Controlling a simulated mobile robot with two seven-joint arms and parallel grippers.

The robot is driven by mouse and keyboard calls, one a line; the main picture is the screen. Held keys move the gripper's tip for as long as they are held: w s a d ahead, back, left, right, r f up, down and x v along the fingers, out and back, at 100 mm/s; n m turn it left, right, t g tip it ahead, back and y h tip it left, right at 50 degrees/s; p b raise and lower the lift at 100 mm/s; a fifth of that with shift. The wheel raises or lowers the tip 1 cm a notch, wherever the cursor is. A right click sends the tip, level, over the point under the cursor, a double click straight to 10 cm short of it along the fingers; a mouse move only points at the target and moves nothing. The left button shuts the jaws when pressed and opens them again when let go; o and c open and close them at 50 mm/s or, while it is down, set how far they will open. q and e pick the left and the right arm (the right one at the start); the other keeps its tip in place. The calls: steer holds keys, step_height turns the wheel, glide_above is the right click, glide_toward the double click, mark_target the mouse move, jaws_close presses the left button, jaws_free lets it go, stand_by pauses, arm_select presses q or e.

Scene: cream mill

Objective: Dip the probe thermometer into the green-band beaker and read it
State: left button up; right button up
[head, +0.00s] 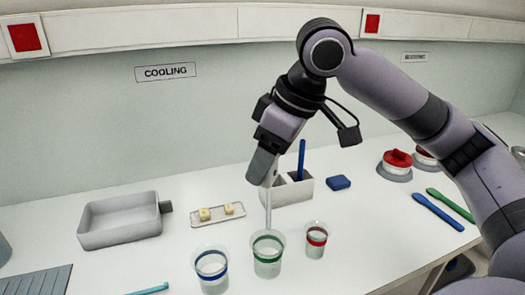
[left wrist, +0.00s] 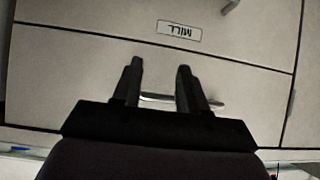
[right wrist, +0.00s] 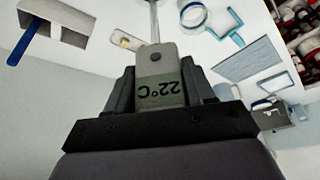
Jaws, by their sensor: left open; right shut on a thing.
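My right gripper (head: 264,166) is shut on the probe thermometer (right wrist: 161,92), above the green-band beaker (head: 268,262). The thermometer's display shows 22°C, upside down in the right wrist view. Its thin pale probe (head: 268,210) points down to the rim of the green-band beaker; I cannot tell for sure whether the tip is inside. The blue-band beaker (head: 211,275) stands to its left and the smaller red-band beaker (head: 316,240) to its right.
A grey holder with a blue stick (head: 301,160) stands behind the beakers. A blue block (head: 338,183), red-lidded pots (head: 397,162) and blue and green tools (head: 437,212) are on the right.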

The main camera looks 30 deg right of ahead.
steer(key=shift+f, duration=1.4)
step_height(320, 180, down, 8)
steer(key=b, duration=0.2)
steer(key=shift+r+b, duration=0.15)
steer(key=shift+b, duration=0.2)
steer(key=shift+p, duration=0.6)
steer(key=shift+p, duration=0.6)
stand_by(1.5)
